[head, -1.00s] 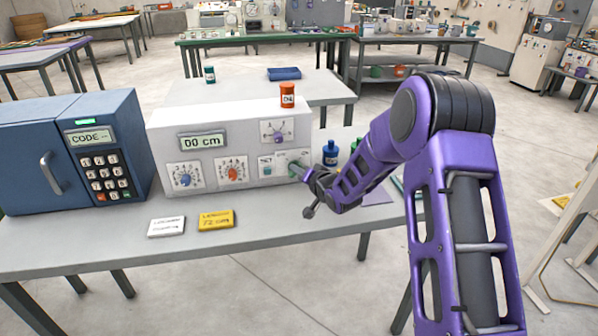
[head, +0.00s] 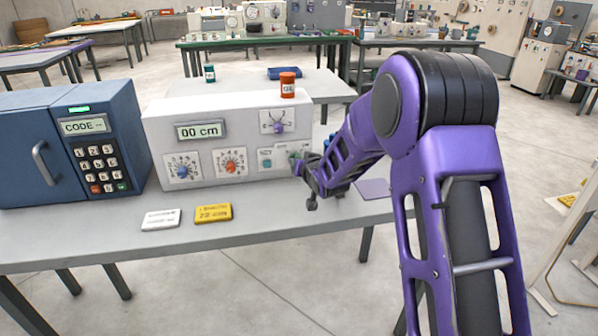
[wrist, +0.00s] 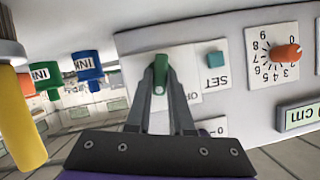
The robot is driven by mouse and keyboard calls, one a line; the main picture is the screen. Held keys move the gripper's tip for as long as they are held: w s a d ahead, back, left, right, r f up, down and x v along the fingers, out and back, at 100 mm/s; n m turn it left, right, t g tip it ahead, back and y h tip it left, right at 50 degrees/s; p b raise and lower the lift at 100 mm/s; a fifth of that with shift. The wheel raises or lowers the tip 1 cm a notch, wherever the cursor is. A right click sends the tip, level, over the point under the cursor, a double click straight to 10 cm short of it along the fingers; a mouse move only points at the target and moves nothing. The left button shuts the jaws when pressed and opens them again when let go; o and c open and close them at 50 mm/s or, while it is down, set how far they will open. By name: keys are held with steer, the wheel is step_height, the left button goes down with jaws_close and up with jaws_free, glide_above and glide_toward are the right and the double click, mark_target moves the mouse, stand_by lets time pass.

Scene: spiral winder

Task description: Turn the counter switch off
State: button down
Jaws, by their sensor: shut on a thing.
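The counter is a white box (head: 160,130) on the bench, and its display (head: 201,131) reads 00 cm. Its green switch lever (wrist: 160,72) sits on a white plate at the box's end, seen upside down in the wrist view. My gripper (wrist: 161,88) is shut on this lever, one finger on each side. The plate's lettering is partly hidden by the fingers, and I cannot tell which position the lever is in. In the head view my gripper (head: 301,166) is at the box's front right, hiding most of the switch.
A teal SET button (wrist: 215,59) and an orange dial knob (wrist: 286,53) are beside the switch. Ink bottles, one blue (wrist: 88,67), stand past the box's end. White (head: 161,219) and yellow (head: 213,213) cards lie in front. A blue keypad safe (head: 100,150) is at left.

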steer(key=shift+s+a+n+h, duration=0.1)
steer(key=shift+a+n+h, duration=0.15)
steer(key=shift+n+h, duration=0.6)
steer(key=n, duration=0.1)
steer(key=n+h, duration=0.1)
steer(key=shift+a+n+t, duration=0.2)
steer(key=shift+n+t, duration=0.1)
steer(key=shift+n, duration=0.05)
steer(key=n+t+h+p, duration=0.1)
steer(key=n+h, duration=0.1)
steer(key=n, duration=0.1)
steer(key=shift+f+h, duration=0.1)
steer(key=shift+h, duration=0.15)
steer(key=c, duration=0.8)
jaws_free()
steer(key=shift+s, duration=0.15)
